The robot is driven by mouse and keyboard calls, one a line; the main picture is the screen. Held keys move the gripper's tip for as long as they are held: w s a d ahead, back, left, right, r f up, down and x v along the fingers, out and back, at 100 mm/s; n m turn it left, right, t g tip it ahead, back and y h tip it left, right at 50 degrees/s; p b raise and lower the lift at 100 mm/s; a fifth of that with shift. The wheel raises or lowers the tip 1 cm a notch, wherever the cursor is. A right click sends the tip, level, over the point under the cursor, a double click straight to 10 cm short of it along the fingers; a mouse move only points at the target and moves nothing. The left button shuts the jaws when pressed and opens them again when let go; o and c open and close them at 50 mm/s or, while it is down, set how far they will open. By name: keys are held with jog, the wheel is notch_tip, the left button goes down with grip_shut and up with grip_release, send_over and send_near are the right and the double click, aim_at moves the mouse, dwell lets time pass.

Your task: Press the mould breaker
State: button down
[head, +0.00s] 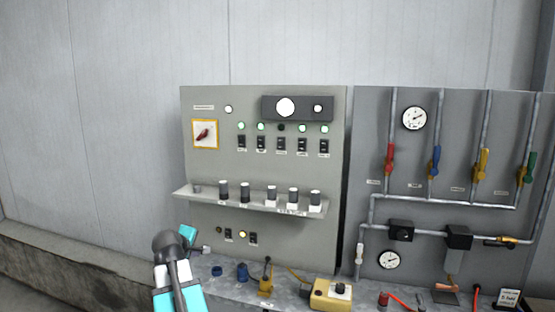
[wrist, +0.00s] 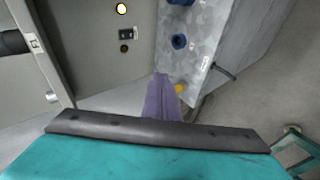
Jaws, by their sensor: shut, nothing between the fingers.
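The grey control panel (head: 220,165) stands against the wall in the head view. Its upper row holds several black breakers with small labels that I cannot read, so I cannot tell which is the mould breaker. The lamp (head: 281,127) over the middle breaker (head: 281,144) is dark; the lamps over the others glow green. My gripper (head: 205,250) is low at the panel's left foot, below and left of that row and apart from it. In the wrist view my gripper (wrist: 163,95) is shut and empty, with a lower switch (wrist: 126,34) beyond it.
A shelf (head: 250,202) with several dark-capped knobs juts out below the breakers. Below it are a yellow lamp (head: 242,234) and two switches. A bench (head: 225,285) holds a yellow box (head: 330,294) and small items. A pipe panel (head: 375,150) stands right.

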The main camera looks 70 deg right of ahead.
aim_at(281, 148)
jog(key=s+d+r+g+h, duration=0.1)
jog(key=s+d+r+h, duration=0.1)
jog(key=s+r, duration=0.5)
jog(key=s+d+r+g+h, duration=0.1)
jog(key=s+d+r, duration=0.3)
jog(key=r, duration=1.1)
jog(key=s+d+r+h, duration=0.3)
jog(key=s+r, duration=0.8)
jog(key=r, duration=0.1)
jog(key=shift+d+m+g+h, duration=0.3)
jog(key=shift+d+g, duration=0.05)
jog(key=shift+g, duration=0.05)
jog(key=d+p, duration=0.1)
jog(key=d, duration=0.3)
jog(key=d+f+p, duration=0.1)
jog(key=d+p, duration=0.1)
jog(key=d, duration=0.3)
jog(key=d+p, duration=0.2)
jog(key=d, duration=0.2)
jog(key=shift+w+d+f, duration=0.2)
jog(key=shift+w+f, duration=0.15)
jog(key=shift+w, duration=0.05)
jog(key=shift+d+f, duration=0.15)
jog(key=shift+d, duration=0.1)
jog(key=shift+s, duration=0.1)
